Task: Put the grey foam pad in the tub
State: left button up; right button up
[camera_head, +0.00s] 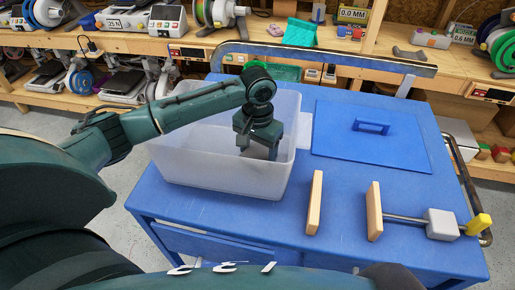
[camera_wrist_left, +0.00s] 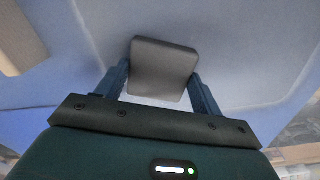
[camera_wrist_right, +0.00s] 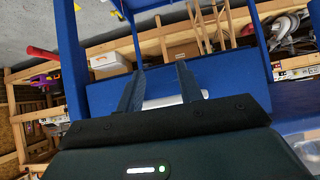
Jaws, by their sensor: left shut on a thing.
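The tub (camera_head: 215,174) is a translucent whitish box on the left part of the blue cart top. My left gripper (camera_head: 262,150) reaches down inside the tub from above. It is shut on the grey foam pad (camera_wrist_left: 163,68), a rounded grey block that spans both fingers in the left wrist view. In the head view the pad is mostly hidden behind the gripper and tub wall. I cannot tell whether the pad touches the tub floor. My right gripper (camera_wrist_right: 160,78) shows only in its own wrist view, with its fingers apart and nothing visibly held.
A blue lid-like panel with a handle (camera_head: 371,127) lies right of the tub. A clamp with wooden jaws (camera_head: 374,212), a grey block and a yellow end lies at the front right. A rail (camera_head: 320,55) runs along the cart's back. Shelves with spools stand behind.

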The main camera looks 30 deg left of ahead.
aim_at(258, 154)
pick_arm(q)
jog(key=o, duration=0.9)
jog(key=shift+o, duration=0.2)
notch_tip(258, 154, up, 12)
jog(key=shift+b, duration=0.4)
